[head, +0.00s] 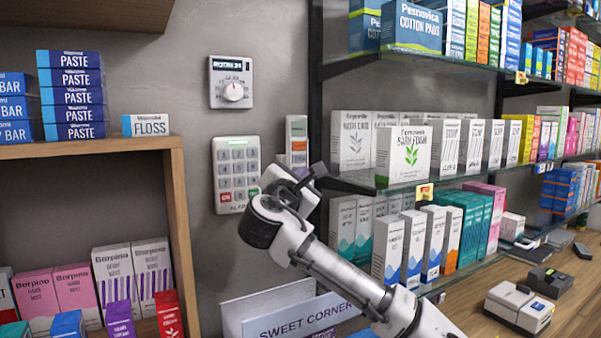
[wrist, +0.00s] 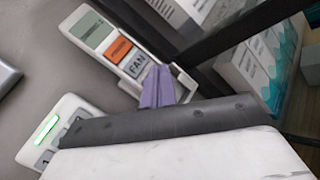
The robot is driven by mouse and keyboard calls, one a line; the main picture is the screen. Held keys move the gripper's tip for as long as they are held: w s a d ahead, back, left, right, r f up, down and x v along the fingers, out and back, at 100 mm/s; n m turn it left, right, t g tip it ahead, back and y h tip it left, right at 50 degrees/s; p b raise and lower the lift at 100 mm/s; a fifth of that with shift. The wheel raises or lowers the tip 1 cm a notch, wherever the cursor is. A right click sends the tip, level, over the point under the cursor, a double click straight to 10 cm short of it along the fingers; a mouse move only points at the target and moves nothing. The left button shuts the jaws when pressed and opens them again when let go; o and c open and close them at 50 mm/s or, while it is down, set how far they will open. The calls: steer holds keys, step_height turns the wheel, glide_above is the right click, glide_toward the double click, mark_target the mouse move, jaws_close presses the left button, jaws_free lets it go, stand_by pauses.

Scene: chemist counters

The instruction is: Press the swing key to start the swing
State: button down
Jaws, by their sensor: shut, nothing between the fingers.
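A slim white wall controller (head: 297,128) hangs between the keypad and the shelf post. In the wrist view the controller (wrist: 78,20) appears tilted, with a grey-green display, an orange key (wrist: 120,50) and a grey key marked FAN (wrist: 136,64). I can make out no key labelled swing; the keys below FAN are hidden behind my fingers. My gripper (wrist: 158,76) is shut and empty, its purple-grey fingertips over the lower part of the controller, just beyond the FAN key. I cannot tell whether they touch it. In the head view my wrist covers the controller's lower end.
A keypad (head: 237,155) with red and green keys is on the wall just left; its corner with a lit green strip shows in the wrist view (wrist: 46,130). A dial box (head: 231,82) is above it. The black shelf post (head: 315,80) and stocked glass shelves stand close right.

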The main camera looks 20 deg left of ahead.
steer(key=shift+s, duration=0.1)
steer(key=shift+s+d+b, duration=0.3)
steer(key=shift+s+d, duration=0.2)
steer(key=shift+d, duration=0.2)
steer(key=s+d, duration=0.1)
steer(key=d, duration=0.1)
steer(key=s+d+b, duration=0.1)
steer(key=s+d, duration=0.1)
stand_by(0.5)
steer(key=shift+f, duration=0.1)
stand_by(0.6)
